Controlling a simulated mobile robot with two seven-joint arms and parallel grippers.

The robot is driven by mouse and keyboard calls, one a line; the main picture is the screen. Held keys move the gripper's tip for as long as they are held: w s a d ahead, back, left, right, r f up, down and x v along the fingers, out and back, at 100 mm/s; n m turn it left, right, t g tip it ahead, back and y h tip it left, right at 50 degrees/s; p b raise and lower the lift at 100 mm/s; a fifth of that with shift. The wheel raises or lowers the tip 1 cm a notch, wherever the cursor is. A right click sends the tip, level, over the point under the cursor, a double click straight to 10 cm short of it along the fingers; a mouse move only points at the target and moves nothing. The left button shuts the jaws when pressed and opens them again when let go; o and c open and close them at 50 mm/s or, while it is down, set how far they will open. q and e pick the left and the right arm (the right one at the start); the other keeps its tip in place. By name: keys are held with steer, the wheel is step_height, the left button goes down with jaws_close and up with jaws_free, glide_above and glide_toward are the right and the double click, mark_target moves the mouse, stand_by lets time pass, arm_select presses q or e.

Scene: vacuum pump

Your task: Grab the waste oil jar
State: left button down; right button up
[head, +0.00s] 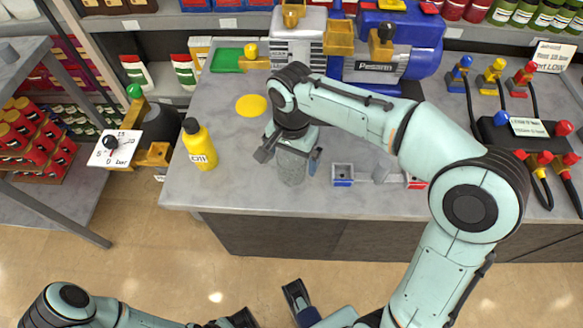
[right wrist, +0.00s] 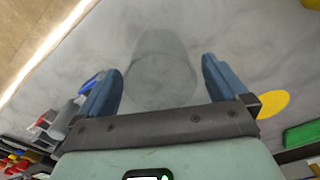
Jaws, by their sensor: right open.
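The waste oil jar (head: 291,170) is a grey, see-through cylinder on the grey worktop, partly hidden by my right gripper (head: 288,157) in the head view. My right gripper is open, with one finger on each side of the jar. The right wrist view shows the jar (right wrist: 160,80) between the two blue fingers of the gripper (right wrist: 161,76), with gaps at both sides. My left gripper (head: 269,304) is at the bottom edge, away from the worktop. Its fingers are spread and partly cut off by the frame.
A yellow oil bottle (head: 199,145) stands left of the jar. A yellow disc (head: 251,105) lies behind it. A grey fitting with blue and red ends (head: 382,175) lies to the right. The blue pump (head: 385,65) stands at the back.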

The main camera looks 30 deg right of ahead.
steer(key=shift+f, duration=0.95)
steer(key=shift+c, duration=0.3)
steer(key=c, duration=1.1)
steer(key=shift+o, duration=0.2)
steer(key=shift+r, duration=0.15)
